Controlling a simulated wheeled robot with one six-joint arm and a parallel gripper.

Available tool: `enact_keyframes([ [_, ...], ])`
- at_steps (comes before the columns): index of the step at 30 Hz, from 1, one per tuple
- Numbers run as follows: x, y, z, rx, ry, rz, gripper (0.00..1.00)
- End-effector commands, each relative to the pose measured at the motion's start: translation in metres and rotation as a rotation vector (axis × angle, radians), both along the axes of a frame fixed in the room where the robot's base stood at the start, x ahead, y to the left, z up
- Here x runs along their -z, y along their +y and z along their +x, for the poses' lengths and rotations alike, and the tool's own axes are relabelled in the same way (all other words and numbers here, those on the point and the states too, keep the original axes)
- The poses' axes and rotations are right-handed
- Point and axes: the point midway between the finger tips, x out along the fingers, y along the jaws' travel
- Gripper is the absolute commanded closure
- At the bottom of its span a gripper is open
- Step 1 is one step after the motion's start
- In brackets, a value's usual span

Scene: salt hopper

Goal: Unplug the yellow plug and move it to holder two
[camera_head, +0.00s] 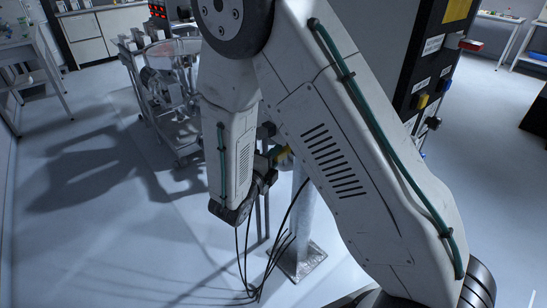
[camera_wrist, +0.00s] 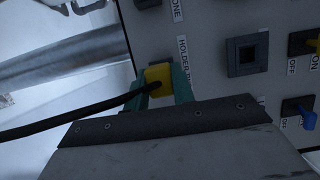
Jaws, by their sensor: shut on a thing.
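In the wrist view, my gripper (camera_wrist: 160,84) has its teal fingers shut on the yellow plug (camera_wrist: 158,75). A black cable runs from the plug to the left. The plug is in front of the light panel, beside a label (camera_wrist: 184,58) that reads "HOLDER"; the rest of that label is hard to read. Whether the plug is seated in something or just clear of the panel cannot be told. A dark square socket (camera_wrist: 246,54) to the right looks empty. In the head view, my arm hides most of the gripper; a bit of yellow (camera_head: 283,155) shows beside it.
A yellow switch (camera_wrist: 304,43) and a blue switch (camera_wrist: 300,112) with ON/OFF labels sit at the panel's right. A metal tube (camera_wrist: 60,60) runs at left. In the head view, a dark cabinet (camera_head: 425,50) stands right, a cart (camera_head: 165,90) left; floor is open at left.

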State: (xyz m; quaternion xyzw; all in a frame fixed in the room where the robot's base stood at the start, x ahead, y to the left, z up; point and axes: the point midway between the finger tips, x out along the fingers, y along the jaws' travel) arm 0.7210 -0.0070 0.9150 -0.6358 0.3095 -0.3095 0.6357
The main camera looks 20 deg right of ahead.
Motion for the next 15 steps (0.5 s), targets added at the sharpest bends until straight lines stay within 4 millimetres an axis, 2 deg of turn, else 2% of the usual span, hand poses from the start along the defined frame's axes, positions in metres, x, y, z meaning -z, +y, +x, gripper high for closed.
enact_keyframes([
  [15, 0.0, -0.0101, 0.0031, 0.001, 0.0, 0.0, 1.0],
])
